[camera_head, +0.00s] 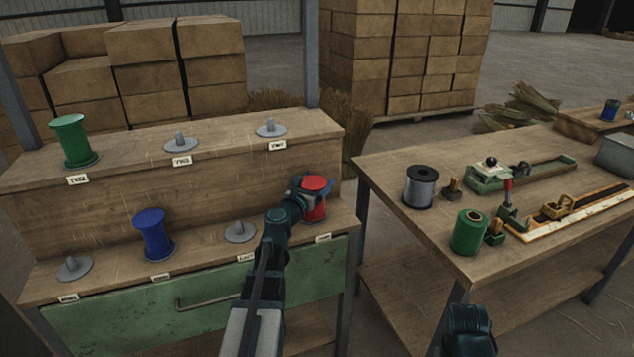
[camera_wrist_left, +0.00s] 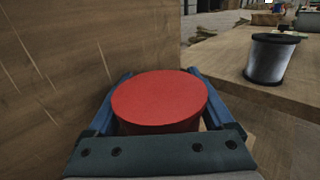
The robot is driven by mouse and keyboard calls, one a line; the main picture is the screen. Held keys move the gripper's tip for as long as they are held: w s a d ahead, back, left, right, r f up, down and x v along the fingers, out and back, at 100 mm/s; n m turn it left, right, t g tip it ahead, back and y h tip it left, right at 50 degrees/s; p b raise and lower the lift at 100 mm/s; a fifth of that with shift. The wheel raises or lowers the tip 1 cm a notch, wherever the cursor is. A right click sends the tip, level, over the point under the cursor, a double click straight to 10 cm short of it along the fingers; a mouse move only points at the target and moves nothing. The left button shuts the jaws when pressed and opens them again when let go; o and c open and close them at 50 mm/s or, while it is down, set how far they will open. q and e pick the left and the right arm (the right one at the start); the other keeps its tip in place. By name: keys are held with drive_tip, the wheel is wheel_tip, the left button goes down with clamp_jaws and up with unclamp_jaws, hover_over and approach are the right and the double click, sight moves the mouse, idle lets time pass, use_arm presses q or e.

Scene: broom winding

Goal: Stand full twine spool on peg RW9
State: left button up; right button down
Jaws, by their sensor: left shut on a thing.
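A red twine spool (camera_head: 314,198) is at the right end of the lower shelf of the wooden rack (camera_head: 100,222). My left gripper (camera_head: 309,190) is shut on it. In the left wrist view the spool's red top (camera_wrist_left: 160,98) shows between the blue fingers; its foot is hidden, so I cannot tell whether it rests on a peg. Bare grey pegs stand at the upper middle (camera_head: 181,144), upper right (camera_head: 271,129), lower left (camera_head: 74,267) and lower shelf (camera_head: 240,231). The peg labels are too small to read surely.
A green spool (camera_head: 74,140) and a blue spool (camera_head: 153,234) stand on the rack. A workbench (camera_head: 400,170) at the right holds a silver-grey spool (camera_head: 420,187), a green spool (camera_head: 468,232) and tools. A gap separates rack and bench.

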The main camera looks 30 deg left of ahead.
use_arm(q)
drive_tip(key=shift+f+b, duration=0.35)
drive_tip(key=o, duration=1.4)
drive_tip(key=s, duration=1.1)
drive_tip(key=shift+d, duration=0.4)
